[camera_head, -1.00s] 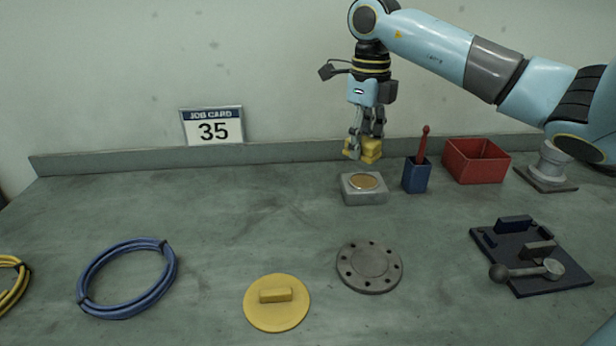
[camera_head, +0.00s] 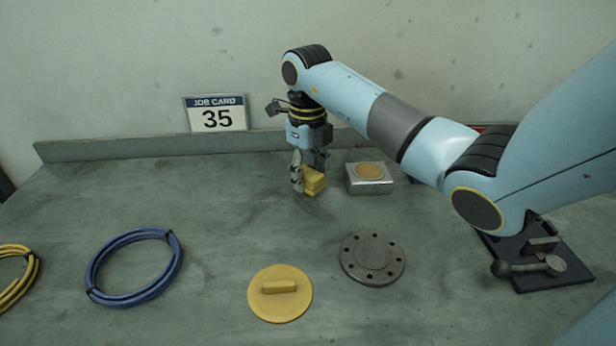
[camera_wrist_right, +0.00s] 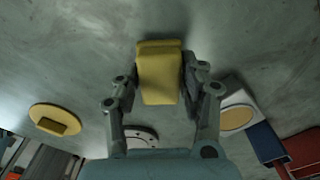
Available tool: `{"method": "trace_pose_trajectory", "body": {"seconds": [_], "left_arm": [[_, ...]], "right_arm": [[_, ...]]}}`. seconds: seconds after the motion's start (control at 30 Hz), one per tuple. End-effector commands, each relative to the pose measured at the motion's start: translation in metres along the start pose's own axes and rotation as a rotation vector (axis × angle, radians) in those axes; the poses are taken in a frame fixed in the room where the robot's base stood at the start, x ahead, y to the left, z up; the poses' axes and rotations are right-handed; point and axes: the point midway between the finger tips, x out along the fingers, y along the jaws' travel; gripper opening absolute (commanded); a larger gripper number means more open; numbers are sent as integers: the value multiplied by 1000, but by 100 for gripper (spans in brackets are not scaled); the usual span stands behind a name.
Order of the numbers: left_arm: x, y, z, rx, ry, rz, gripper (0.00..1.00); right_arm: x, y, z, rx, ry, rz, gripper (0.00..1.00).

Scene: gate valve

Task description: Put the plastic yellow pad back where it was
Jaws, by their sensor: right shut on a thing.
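A yellow block-shaped pad (camera_head: 315,182) is between the fingers of my right gripper (camera_head: 310,178), which is shut on it. The pad also shows in the right wrist view (camera_wrist_right: 160,72), between both fingers. It is over bare table left of a grey block with a round tan top (camera_head: 369,173); I cannot tell whether it touches the table. A flat yellow disc with a raised bar (camera_head: 280,306) lies at the front middle of the table. My left gripper is not in view.
A grey flange with holes (camera_head: 372,259) lies right of the yellow disc. A blue cable coil (camera_head: 97,280) and a yellow coil (camera_head: 31,275) lie left. A dark fixture plate with a lever (camera_head: 560,278) is at right. The left back table is clear.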

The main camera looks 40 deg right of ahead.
Motion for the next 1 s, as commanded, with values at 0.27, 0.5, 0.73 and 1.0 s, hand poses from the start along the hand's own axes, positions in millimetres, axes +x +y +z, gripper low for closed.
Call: {"method": "trace_pose_trajectory", "body": {"seconds": [0.27, 0.5, 0.73, 1.0], "left_arm": [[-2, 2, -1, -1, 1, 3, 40], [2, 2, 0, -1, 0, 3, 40], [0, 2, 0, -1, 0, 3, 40], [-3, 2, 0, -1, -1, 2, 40]], "right_arm": [[15, 0, 1, 0, -2, -1, 6], [20, 0, 0, 1, -2, 0, 6], [18, 0, 0, 1, -2, 0, 64], [14, 0, 0, 1, -2, 0, 64]]}}
